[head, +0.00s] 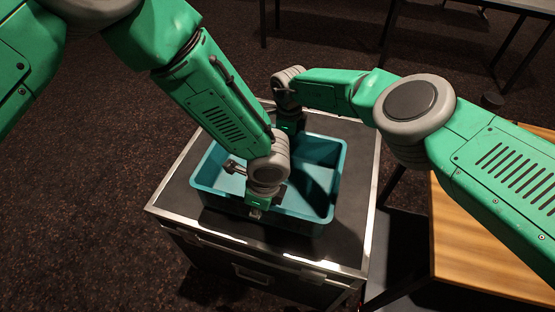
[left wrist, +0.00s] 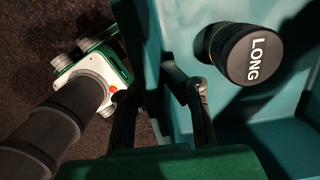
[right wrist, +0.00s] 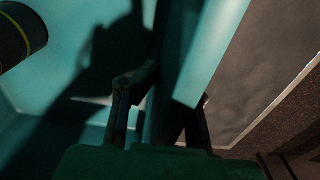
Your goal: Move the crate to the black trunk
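The teal crate (head: 335,190) is on or just over the top of the black trunk (head: 352,225); any small gap beneath it cannot be made out. My left gripper (head: 258,210) is at the crate's near wall, one finger on either side of it, and appears shut on it. In the left wrist view the crate wall (left wrist: 150,45) runs between the fingers. My right gripper (head: 290,125) is at the far wall. In the right wrist view the crate wall (right wrist: 195,60) lies between its fingers, with one finger partly hidden.
A black cylinder marked LONG (left wrist: 255,55) is inside the crate. The trunk has bright metal edges. A wooden table (head: 490,240) stands close on the right, under my right arm. Dark carpet (head: 90,180) is clear on the left.

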